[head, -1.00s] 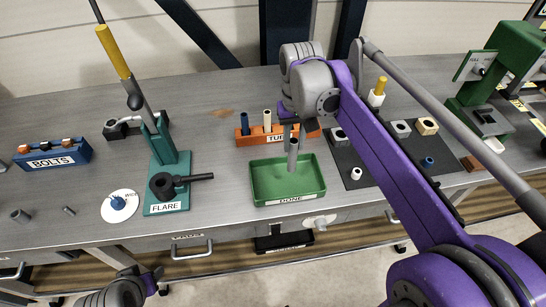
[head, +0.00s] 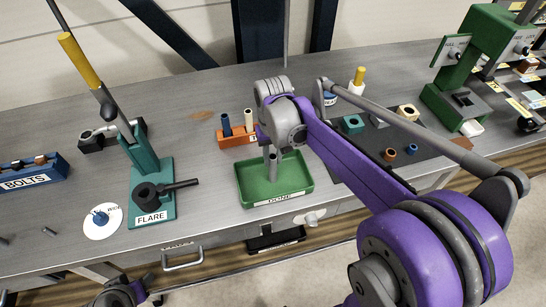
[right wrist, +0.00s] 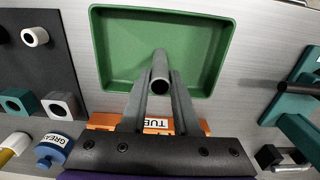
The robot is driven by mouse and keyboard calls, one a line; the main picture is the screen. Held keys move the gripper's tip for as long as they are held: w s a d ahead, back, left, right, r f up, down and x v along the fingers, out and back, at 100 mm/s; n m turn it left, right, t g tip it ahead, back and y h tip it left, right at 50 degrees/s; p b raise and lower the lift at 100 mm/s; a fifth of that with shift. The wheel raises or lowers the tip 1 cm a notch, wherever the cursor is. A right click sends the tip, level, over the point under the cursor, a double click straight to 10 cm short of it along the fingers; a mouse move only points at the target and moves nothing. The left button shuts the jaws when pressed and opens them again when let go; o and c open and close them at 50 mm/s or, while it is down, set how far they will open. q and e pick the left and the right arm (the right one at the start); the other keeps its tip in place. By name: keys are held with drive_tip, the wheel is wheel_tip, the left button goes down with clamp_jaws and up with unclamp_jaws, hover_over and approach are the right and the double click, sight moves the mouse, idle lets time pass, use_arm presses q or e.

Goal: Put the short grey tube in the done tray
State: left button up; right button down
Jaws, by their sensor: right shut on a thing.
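The short grey tube (head: 272,167) is upright in my right gripper (head: 271,150), over the green done tray (head: 290,197). In the right wrist view the tube (right wrist: 160,72) shows its open round end between the two fingers (right wrist: 160,95), with the green tray (right wrist: 105,60) behind it. I cannot tell whether the tube's lower end touches the tray floor. The tray holds nothing else that I can see. My left gripper (head: 130,292) is partly in view at the bottom left, away from the tray; its fingers are unclear.
An orange tube rack (head: 232,137) with a blue and a cream tube stands just behind the tray. A teal flare tool (head: 150,190) with a long lever is to the left. A dark mat (head: 425,150) with several small blocks and rings lies to the right.

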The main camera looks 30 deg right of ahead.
drive_tip(key=c, duration=0.6)
unclamp_jaws()
drive_tip(key=shift+f, duration=0.15)
drive_tip(key=shift+c, duration=0.2)
drive_tip(key=shift+r, duration=0.2)
wheel_tip(320, 180, up, 12)
drive_tip(key=f, duration=0.1)
drive_tip(key=s+a+f+n+t, duration=0.1)
drive_tip(key=s+a+f+t, duration=0.2)
drive_tip(key=s+f, duration=0.3)
drive_tip(key=s+a+f+n+t, duration=0.1)
drive_tip(key=s+a+f+t, duration=0.1)
drive_tip(key=s+f, duration=0.5)
drive_tip(key=shift+s+a+f+n+t, duration=0.3)
drive_tip(key=shift+a+f+t, duration=0.15)
drive_tip(key=shift+a, duration=0.45)
